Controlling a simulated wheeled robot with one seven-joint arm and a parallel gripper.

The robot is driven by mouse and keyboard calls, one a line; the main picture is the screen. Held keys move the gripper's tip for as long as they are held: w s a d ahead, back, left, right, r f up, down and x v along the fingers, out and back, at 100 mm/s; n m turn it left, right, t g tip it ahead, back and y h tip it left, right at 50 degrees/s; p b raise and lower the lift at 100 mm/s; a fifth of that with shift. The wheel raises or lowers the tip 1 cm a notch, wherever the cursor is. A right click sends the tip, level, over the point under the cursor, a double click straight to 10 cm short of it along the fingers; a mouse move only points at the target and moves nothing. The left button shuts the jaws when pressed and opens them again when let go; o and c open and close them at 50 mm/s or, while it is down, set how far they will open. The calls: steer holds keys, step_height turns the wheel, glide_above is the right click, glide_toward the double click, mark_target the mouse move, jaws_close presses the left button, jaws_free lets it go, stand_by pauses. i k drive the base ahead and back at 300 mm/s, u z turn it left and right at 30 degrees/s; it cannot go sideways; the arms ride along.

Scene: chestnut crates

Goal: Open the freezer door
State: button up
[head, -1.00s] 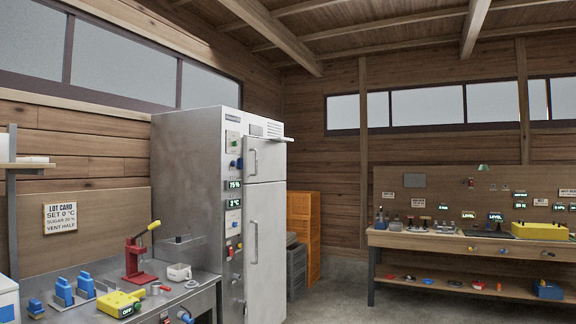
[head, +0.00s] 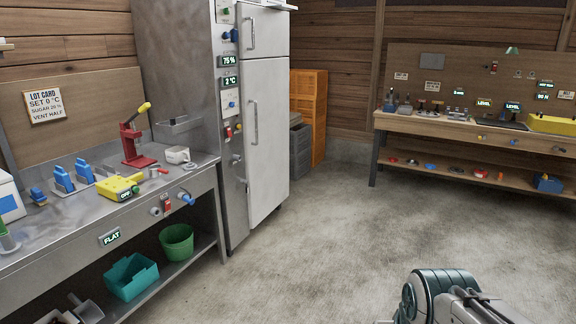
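A tall grey steel cabinet (head: 180,60) stands left of the picture's middle. Its front has a shorter upper door (head: 268,32) and a taller lower door (head: 268,140), both looking shut. The upper door has a vertical handle (head: 250,33) near its left edge, and the lower door has one too (head: 254,123). No readable label tells which door is the freezer's. Part of my arm shows at the bottom right, well apart from the cabinet and nearer to me. My gripper is not in view.
A steel bench (head: 100,221) with a red press (head: 132,145) stands left of the cabinet. Grey crates (head: 300,150) and orange crates (head: 312,105) stand right of it. A wooden workbench (head: 440,127) is at the back right. The concrete floor (head: 330,230) between is clear.

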mark_target(263, 31)
steer(key=u, duration=0.7)
steer(key=i, duration=3.85)
steer(key=z, duration=0.65)
